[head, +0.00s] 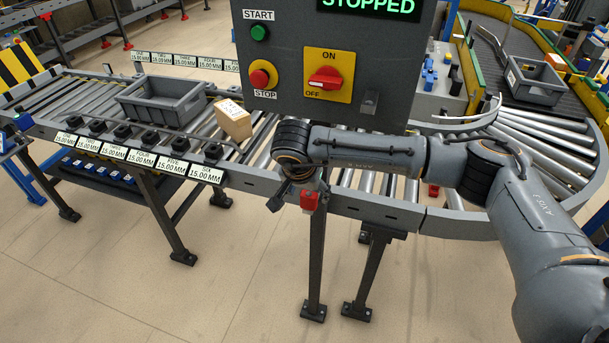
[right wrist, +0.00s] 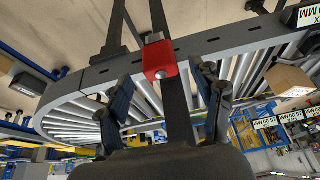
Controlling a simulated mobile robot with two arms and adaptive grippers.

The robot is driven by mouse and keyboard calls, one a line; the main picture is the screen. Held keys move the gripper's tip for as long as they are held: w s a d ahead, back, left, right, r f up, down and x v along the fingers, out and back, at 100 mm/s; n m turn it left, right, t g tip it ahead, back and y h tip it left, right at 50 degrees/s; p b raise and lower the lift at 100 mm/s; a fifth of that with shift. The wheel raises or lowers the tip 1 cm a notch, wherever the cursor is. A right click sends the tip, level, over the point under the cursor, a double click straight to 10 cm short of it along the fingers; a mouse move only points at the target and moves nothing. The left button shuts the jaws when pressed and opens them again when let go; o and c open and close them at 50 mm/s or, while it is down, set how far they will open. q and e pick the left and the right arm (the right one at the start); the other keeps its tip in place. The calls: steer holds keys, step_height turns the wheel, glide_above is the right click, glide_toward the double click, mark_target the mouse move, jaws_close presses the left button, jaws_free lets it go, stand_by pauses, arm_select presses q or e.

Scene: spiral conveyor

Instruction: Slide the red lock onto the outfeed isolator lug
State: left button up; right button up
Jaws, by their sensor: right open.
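The red lock (head: 309,200) is at the conveyor's front side rail, by a dark support leg. In the right wrist view the red lock (right wrist: 160,62) lies just beyond the fingers, in line with the gap between them, with a small grey piece at its edge. My right gripper (head: 287,196) is open beside the lock in the head view; its two fingers (right wrist: 165,92) are spread and empty. The isolator (head: 328,76), a red switch on a yellow ON/OFF plate, is on the grey panel. A small grey lug (head: 370,100) sits right of it. My left gripper is not in view.
The grey control panel (head: 285,100) with START and STOP buttons stands above my right wrist and hides part of the conveyor. A grey tote (head: 165,103) and a cardboard box (head: 233,120) are on the rollers at left. Open floor lies in front.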

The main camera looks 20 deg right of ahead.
mark_target(308, 195)
steer(key=shift+p+x, duration=0.45)
steer(key=shift+x, duration=1.65)
steer(key=shift+c, duration=0.2)
steer(key=shift+r, duration=0.15)
steer(key=c, duration=1.3)
